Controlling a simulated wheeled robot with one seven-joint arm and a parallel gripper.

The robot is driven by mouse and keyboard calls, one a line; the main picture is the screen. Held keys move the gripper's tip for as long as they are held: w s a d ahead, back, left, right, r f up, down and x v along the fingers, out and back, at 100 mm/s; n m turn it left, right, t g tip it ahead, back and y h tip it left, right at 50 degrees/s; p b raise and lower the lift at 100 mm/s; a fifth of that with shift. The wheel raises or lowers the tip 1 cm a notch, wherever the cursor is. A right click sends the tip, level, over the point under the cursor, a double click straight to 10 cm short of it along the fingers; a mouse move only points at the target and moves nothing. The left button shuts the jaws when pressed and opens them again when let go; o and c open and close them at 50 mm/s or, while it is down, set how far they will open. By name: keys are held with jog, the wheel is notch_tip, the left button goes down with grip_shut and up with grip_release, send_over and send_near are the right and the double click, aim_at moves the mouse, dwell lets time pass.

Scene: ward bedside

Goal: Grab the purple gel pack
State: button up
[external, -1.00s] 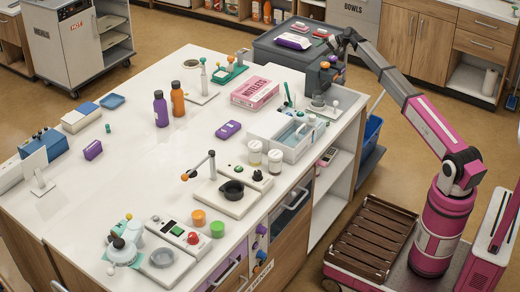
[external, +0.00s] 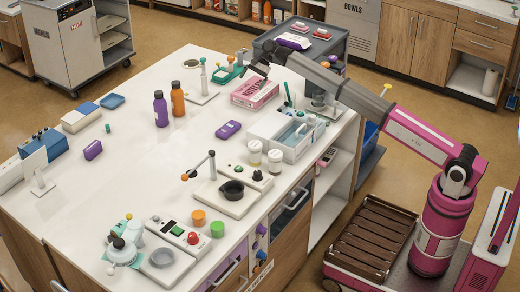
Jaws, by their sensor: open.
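A small purple pack (external: 228,130), rounded and flat, lies on the white counter left of the grey-white tray; it looks like the gel pack. Another purple block (external: 93,149) lies at the counter's left side, and a purple-and-white packet (external: 293,41) lies on the grey cart; I cannot read the label of any of them. My gripper (external: 257,68) is open and empty, above the back of the pink box, well behind and above the purple pack. Its fingers are small in this view.
The pink box (external: 252,94) is under my gripper. The counter (external: 190,145) around the pack is mostly clear.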

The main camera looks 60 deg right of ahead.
aim_at(228, 127)
jog(key=s+a+f+m+g+h, duration=0.2)
jog(key=a+m+h, duration=0.15)
jog(key=a, duration=1.45)
jog(key=shift+y, duration=0.35)
jog(key=x, duration=1.1)
jog(key=shift+s+d+f, duration=0.1)
jog(key=shift+s, duration=0.3)
jog(key=c, duration=1.1)
